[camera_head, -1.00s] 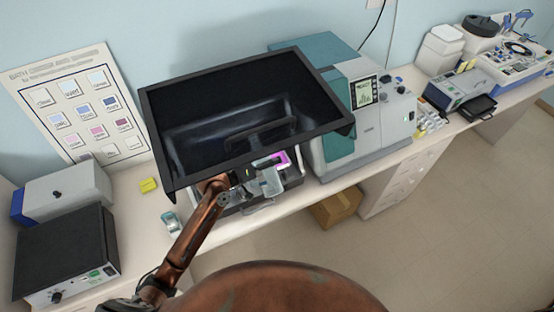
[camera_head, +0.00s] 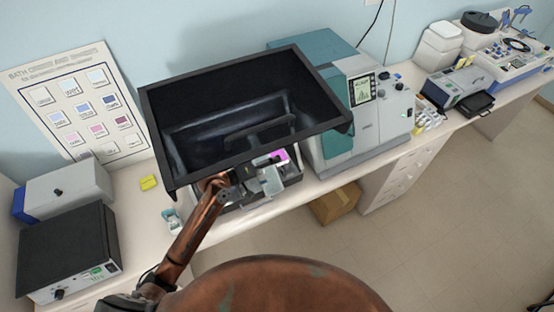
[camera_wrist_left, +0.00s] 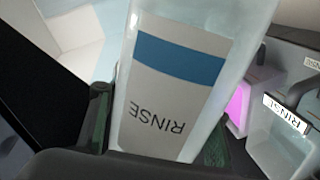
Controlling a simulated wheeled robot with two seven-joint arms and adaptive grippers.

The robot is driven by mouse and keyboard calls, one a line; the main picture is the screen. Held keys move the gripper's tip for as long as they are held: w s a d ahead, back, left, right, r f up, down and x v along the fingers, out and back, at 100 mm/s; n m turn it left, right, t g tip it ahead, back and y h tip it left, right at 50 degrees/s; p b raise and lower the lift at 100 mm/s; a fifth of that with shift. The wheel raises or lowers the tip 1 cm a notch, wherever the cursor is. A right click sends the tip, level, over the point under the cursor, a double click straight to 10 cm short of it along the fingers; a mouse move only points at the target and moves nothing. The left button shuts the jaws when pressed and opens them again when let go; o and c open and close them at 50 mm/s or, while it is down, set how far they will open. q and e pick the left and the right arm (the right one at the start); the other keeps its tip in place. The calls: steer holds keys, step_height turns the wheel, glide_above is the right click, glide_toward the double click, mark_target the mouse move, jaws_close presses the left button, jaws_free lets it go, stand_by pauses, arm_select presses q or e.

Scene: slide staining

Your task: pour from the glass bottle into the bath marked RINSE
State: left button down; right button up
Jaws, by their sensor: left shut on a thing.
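My left gripper (camera_head: 246,190) is under the front edge of the dark hood, shut on the glass bottle (camera_head: 268,182). In the left wrist view the bottle (camera_wrist_left: 176,75) stands between the two fingers (camera_wrist_left: 155,140), its blue-and-white RINSE label upside down in the picture. The white bath marked RINSE (camera_wrist_left: 284,143) is just right of the bottle in that view, apart from it in the picture. The bottle's mouth is out of the wrist view, and I cannot make out any stream. My right gripper is not in view.
A bath with magenta liquid (camera_head: 280,156) sits behind the bottle, also in the left wrist view (camera_wrist_left: 238,106). The black hood (camera_head: 245,120) overhangs the work spot. A grey and teal machine (camera_head: 365,125) stands close on the right. A small bottle (camera_head: 172,220) stands left of my arm.

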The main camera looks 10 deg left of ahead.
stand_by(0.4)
arm_select(q)
steer(key=shift+s+d+f+n+p, duration=0.15)
steer(key=shift+s+f+n+p, duration=0.15)
steer(key=shift+n+p, duration=0.25)
steer(key=shift+f+g, duration=0.15)
steer(key=shift+g, duration=0.15)
stand_by(0.4)
steer(key=shift+s+d+f+n+p, duration=0.15)
steer(key=shift+f+n+p, duration=0.15)
steer(key=shift+n+p, duration=0.15)
steer(key=shift+f, duration=0.15)
stand_by(0.7)
steer(key=shift+s+d+f+n, duration=0.1)
steer(key=shift+f+n, duration=0.25)
steer(key=shift+n, duration=0.05)
steer(key=shift+f+g+h, duration=0.15)
steer(key=shift+g+h, duration=0.15)
stand_by(0.5)
